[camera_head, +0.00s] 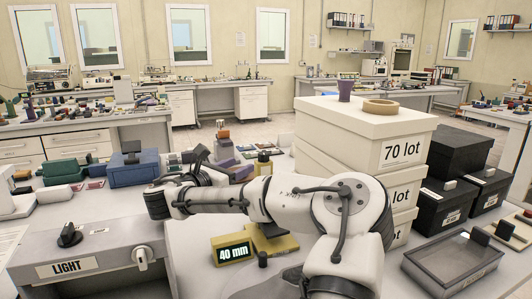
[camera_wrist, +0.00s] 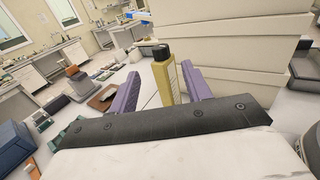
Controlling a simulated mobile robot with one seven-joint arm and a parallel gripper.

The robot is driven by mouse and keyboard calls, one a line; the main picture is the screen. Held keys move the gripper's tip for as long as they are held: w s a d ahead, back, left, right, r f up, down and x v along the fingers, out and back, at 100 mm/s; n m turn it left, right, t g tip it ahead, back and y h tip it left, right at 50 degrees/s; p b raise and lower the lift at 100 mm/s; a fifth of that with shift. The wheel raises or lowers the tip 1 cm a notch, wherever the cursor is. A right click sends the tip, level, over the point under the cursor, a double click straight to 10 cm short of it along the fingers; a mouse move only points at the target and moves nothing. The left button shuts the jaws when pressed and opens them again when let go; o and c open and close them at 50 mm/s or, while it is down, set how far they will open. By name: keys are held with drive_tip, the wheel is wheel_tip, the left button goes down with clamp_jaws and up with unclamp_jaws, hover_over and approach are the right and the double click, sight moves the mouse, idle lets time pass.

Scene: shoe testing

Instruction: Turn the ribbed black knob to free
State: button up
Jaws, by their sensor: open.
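A black knob (camera_head: 69,235) stands on top of a grey box (camera_head: 100,250) marked LIGHT, at the left front in the head view. A small label beside it is too small to read, and I cannot make out ribs. A small dark knob (camera_head: 262,259) also shows at a yellow device (camera_head: 268,243) reading 40 mm. I cannot tell which one the task names. My gripper (camera_head: 235,161) is open, away from both, beyond my bent arm. In the wrist view its purple fingers (camera_wrist: 160,76) are apart, and a yellow bottle (camera_wrist: 163,78) shows between them, seemingly beyond them. No knob shows there.
Stacked white boxes (camera_head: 345,130) marked 70 lot rise right of my gripper. Black boxes (camera_head: 460,150) and a glass-topped case (camera_head: 452,262) stand further right. A blue box (camera_head: 133,170) sits behind the LIGHT box. A silver knob (camera_head: 143,257) is on the LIGHT box's front.

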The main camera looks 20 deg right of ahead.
sight(261, 156)
drive_tip(key=p+x, duration=0.3)
drive_tip(key=x, duration=0.8)
drive_tip(key=shift+d+r, duration=0.1)
drive_tip(key=shift+d, duration=0.15)
drive_tip(key=shift+c, duration=0.4)
drive_tip(key=c, duration=0.9)
drive_tip(key=shift+o, duration=0.2)
drive_tip(key=shift+d+n+t+y, duration=0.1)
drive_tip(key=shift+n+t+y, duration=0.45)
drive_tip(key=shift+t, duration=0.25)
drive_tip(key=shift+n+t+y, duration=0.55)
drive_tip(key=shift+n+t, duration=0.1)
drive_tip(key=shift+t, duration=0.05)
drive_tip(key=shift+n+t+y, duration=0.3)
drive_tip(key=shift+y, duration=0.1)
drive_tip(key=o, duration=0.9)
drive_tip(key=shift+o, duration=0.2)
